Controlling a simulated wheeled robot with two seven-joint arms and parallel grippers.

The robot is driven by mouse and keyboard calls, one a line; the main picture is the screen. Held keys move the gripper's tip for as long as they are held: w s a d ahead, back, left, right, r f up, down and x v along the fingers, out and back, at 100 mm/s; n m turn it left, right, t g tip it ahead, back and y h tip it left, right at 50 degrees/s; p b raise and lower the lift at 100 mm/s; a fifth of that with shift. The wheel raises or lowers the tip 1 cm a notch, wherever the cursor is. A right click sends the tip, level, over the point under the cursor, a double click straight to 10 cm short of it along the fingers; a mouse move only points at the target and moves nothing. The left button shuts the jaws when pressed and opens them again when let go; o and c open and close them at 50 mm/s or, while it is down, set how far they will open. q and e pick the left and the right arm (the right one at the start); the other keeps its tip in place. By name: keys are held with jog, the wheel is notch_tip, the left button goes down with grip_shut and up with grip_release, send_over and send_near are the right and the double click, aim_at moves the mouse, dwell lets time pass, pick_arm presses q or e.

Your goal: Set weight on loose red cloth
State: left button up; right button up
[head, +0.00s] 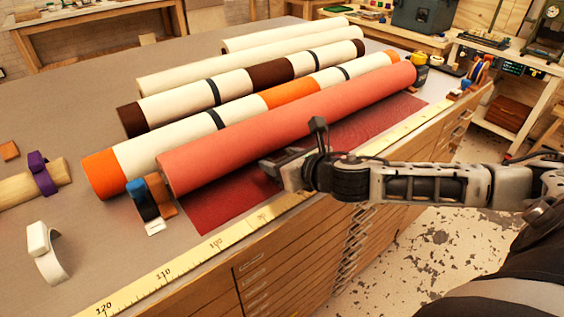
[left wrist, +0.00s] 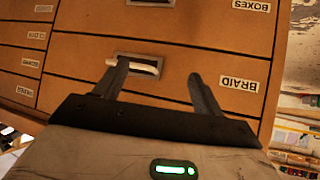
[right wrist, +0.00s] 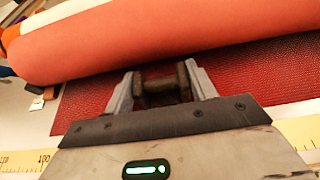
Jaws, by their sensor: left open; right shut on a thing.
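The red roll (head: 290,128) lies diagonally on the table, with a loose flap of dark red cloth (head: 215,206) spread flat from under it toward the front edge. The cloth also shows in the right wrist view (right wrist: 95,98). My right gripper (head: 270,168) is over the cloth, close to the roll. It is shut on a dark brown weight (right wrist: 163,88), mostly hidden by the gripper in the head view. I cannot tell whether the weight touches the cloth. My left gripper (left wrist: 160,80) is open and empty, facing drawer fronts; it is not in the head view.
A yellow measuring tape (head: 190,256) runs along the table's front edge. Several other rolls (head: 245,85) lie behind the red one. Colored straps (head: 150,203) lie by its left end, and a white cuff (head: 47,254) at the front left. Labeled drawers (left wrist: 185,60) are below.

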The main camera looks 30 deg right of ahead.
jog(key=shift+w+f, duration=0.1)
jog(key=shift+f, duration=0.3)
jog(key=shift+f, duration=0.2)
jog(key=o, duration=1.4)
jog(key=shift+f, duration=0.1)
jog(key=shift+s+r, duration=0.25)
jog(key=v, duration=1.1)
jog(key=shift+s+r+b, duration=0.1)
jog(key=shift+s+b, duration=0.25)
jog(key=shift+a, duration=0.1)
